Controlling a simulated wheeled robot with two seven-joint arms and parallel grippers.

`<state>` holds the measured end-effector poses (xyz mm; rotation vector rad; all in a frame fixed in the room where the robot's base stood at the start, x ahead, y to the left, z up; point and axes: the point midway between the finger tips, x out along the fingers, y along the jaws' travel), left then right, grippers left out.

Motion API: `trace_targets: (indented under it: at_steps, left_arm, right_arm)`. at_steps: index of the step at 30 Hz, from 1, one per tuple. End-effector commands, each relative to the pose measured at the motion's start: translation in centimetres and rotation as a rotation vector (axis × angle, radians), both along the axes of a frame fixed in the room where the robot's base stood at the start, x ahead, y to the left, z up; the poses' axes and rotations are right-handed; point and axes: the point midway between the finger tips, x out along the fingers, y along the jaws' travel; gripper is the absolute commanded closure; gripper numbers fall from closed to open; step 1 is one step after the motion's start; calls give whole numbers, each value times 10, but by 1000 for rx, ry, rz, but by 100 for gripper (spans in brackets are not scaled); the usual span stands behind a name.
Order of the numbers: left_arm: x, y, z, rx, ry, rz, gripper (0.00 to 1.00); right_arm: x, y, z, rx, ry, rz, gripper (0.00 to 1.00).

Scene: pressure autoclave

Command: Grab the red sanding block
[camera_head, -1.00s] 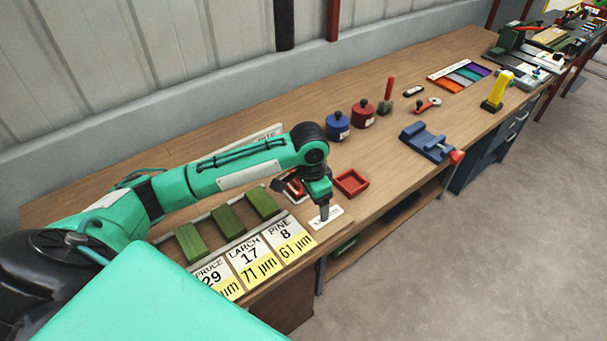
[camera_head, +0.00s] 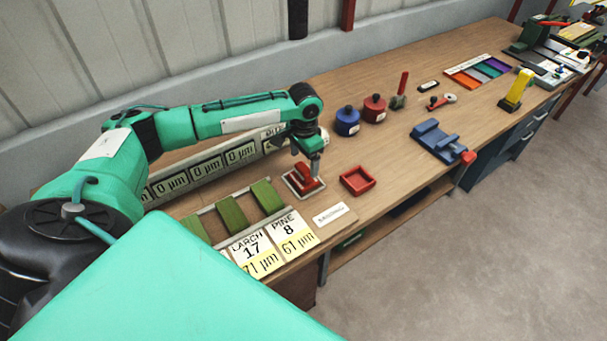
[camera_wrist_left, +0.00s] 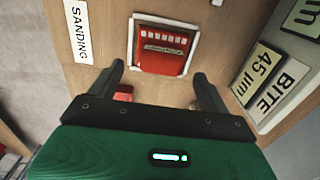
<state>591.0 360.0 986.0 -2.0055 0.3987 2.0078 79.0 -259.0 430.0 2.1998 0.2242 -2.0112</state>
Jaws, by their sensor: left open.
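The red sanding block (camera_head: 304,184) lies on a white-edged square pad (camera_head: 289,186) on the bench. In the left wrist view the red block (camera_wrist_left: 162,62) shows a row of pale marks and a small label on top, framed by the white-edged pad. My left gripper (camera_head: 316,172) points down close over the block's right side. In the left wrist view its two fingers (camera_wrist_left: 160,76) are spread apart with nothing between them, and the block appears just beyond the fingertips. I cannot tell the exact height gap. My right gripper is out of view.
A shallow red tray (camera_head: 357,181) sits right of the block. Green wood pieces (camera_head: 267,196) and number cards (camera_head: 292,230) lie nearer. A blue pot (camera_head: 347,122), a red pot (camera_head: 374,109) and a blue vise (camera_head: 437,141) stand farther along. A white "SANDING" label (camera_wrist_left: 80,30) lies beside the pad.

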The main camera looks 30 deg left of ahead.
Motion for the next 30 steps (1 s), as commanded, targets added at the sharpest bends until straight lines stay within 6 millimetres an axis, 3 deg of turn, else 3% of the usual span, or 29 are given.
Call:
trace_targets:
  at_steps: [5, 15, 23, 28, 30]
  left_arm:
    - [0, 0, -10, -1, 1, 0, 20]
    - [0, 3, -54, 0, 1, 0, 20]
    - [1, 3, -58, 0, -1, -1, 20]
    - [1, 3, -58, 0, -1, -1, 51]
    - [1, 3, -57, 0, -1, -1, 53]
  right_arm:
    - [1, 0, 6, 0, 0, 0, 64]
    - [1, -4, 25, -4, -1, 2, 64]
    - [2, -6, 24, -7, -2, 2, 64]
    - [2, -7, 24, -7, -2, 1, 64]
    - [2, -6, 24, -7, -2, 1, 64]
